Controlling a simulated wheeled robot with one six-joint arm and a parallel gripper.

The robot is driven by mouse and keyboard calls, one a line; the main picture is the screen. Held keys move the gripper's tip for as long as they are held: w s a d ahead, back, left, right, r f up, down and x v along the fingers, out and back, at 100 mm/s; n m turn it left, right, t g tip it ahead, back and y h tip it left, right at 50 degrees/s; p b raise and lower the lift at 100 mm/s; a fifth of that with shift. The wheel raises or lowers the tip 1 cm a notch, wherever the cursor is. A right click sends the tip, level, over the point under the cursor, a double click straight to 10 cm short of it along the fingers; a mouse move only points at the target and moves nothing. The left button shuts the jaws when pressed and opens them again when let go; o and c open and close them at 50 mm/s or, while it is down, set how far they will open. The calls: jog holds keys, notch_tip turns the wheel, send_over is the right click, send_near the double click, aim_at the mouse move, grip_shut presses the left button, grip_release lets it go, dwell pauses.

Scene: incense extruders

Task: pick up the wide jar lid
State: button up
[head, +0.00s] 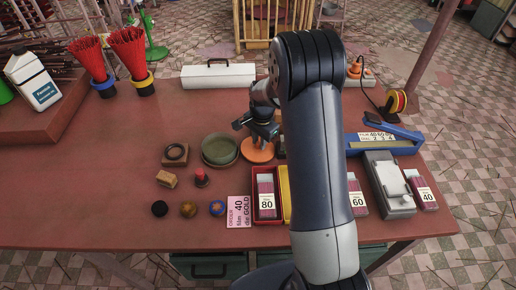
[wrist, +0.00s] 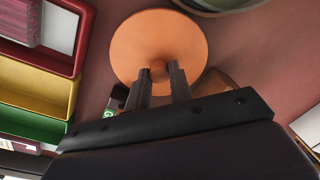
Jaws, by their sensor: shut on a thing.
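The wide jar lid is a flat orange disc (head: 256,153) with a small round knob, in the middle of the table in the head view. In the wrist view the lid (wrist: 135,40) fills the upper middle, with its knob between the fingertips. My gripper (wrist: 160,76) is shut on the knob of the lid. In the head view my gripper (head: 262,136) is above the disc, and my arm hides part of the table to the right. I cannot tell whether the lid touches the table.
A red tray (head: 254,216) with a packet marked 80 and a yellow tray (head: 286,205) stand in front. A white toolbox (head: 218,77) is behind. A wooden block with a dark ring (head: 175,153) is further left.

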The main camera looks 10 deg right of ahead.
grip_shut()
